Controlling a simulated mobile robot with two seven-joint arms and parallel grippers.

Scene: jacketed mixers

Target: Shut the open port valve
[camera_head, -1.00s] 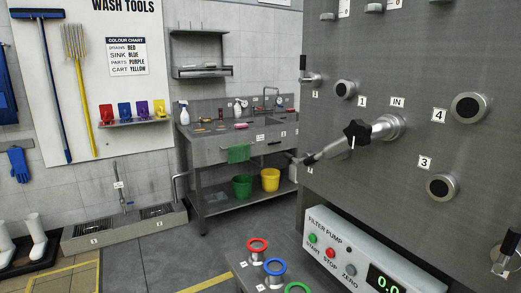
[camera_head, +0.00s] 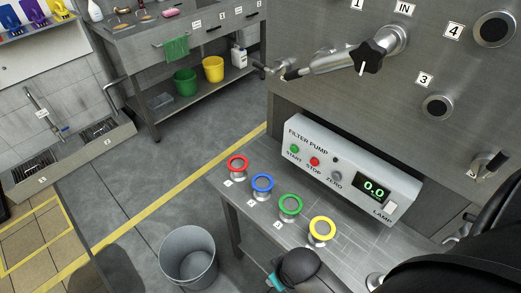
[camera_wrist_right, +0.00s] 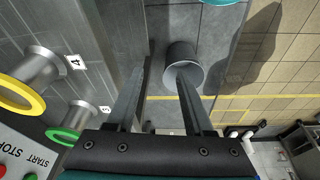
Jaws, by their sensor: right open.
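A steel panel carries the ports and valves. A black star knob (camera_head: 368,53) sits on a steel pipe stub by the IN label, with a white mark on it. A lever valve (camera_head: 277,69) sticks out at the panel's left edge, and another lever valve (camera_head: 488,168) is at the right edge. I cannot tell which valve is open. Ports 4 (camera_head: 494,28) and 3 (camera_head: 437,107) show dark round ends. My right gripper (camera_wrist_right: 165,70) is open and empty, beside the bench with the coloured rings. My left gripper is not in view.
The filter pump box (camera_head: 345,170) shows 0.0. Red (camera_head: 237,163), blue (camera_head: 262,184), green (camera_head: 290,205) and yellow (camera_head: 322,230) rings stand on the bench below it. A grey bucket (camera_head: 188,256) is on the floor.

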